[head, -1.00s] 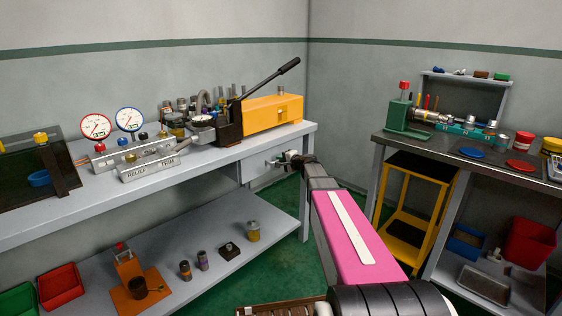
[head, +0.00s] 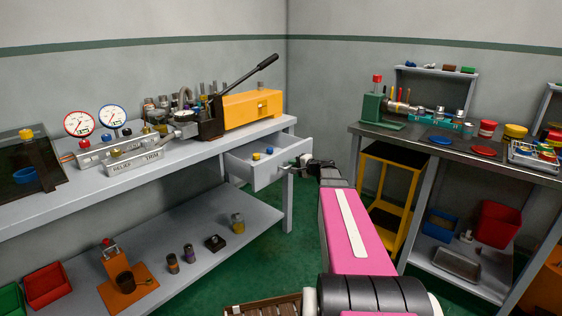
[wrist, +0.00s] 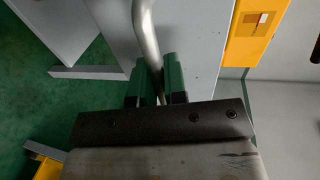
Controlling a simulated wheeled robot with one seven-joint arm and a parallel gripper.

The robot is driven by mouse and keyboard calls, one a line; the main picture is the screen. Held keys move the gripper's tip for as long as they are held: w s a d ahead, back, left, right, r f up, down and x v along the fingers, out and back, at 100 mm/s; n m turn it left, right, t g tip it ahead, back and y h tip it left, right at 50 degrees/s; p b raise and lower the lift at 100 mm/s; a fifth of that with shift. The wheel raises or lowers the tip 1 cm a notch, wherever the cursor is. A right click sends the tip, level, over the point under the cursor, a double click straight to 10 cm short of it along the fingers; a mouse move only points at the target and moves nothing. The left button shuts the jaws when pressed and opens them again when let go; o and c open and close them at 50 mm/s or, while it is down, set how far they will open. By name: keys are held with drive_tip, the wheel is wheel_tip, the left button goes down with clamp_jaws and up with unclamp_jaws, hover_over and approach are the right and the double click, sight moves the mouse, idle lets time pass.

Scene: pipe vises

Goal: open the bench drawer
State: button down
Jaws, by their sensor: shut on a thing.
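The bench drawer (head: 265,176) under the left bench's top is part way out, with its front face toward my arm. A blue and a yellow small item (head: 263,153) show inside it. My gripper (head: 303,162) is at the drawer front. In the wrist view, its two green fingers (wrist: 157,82) are closed on the metal drawer handle (wrist: 145,35), one finger on each side of the bar. The drawer's light grey front lies just beyond the fingers. The far part of the drawer's inside is hidden by the bench top.
The grey bench (head: 150,165) carries gauges, a yellow box (head: 252,108) and a long black lever. Its lower shelf (head: 170,240) holds several small parts. A yellow step stand (head: 385,200) and a second bench (head: 455,150) stand to the right. Green floor is open between.

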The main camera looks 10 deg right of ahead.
drive_tip(key=f+v, duration=0.1)
drive_tip(key=v, duration=0.7)
drive_tip(key=shift+s+d+f, duration=0.25)
drive_tip(key=shift+s+f, duration=0.15)
drive_tip(key=c, duration=1.2)
unclamp_jaws()
drive_tip(key=v, duration=1)
drive_tip(key=shift+s+d+r, duration=0.1)
drive_tip(key=shift+s+d, duration=0.1)
drive_tip(key=shift+s, duration=0.1)
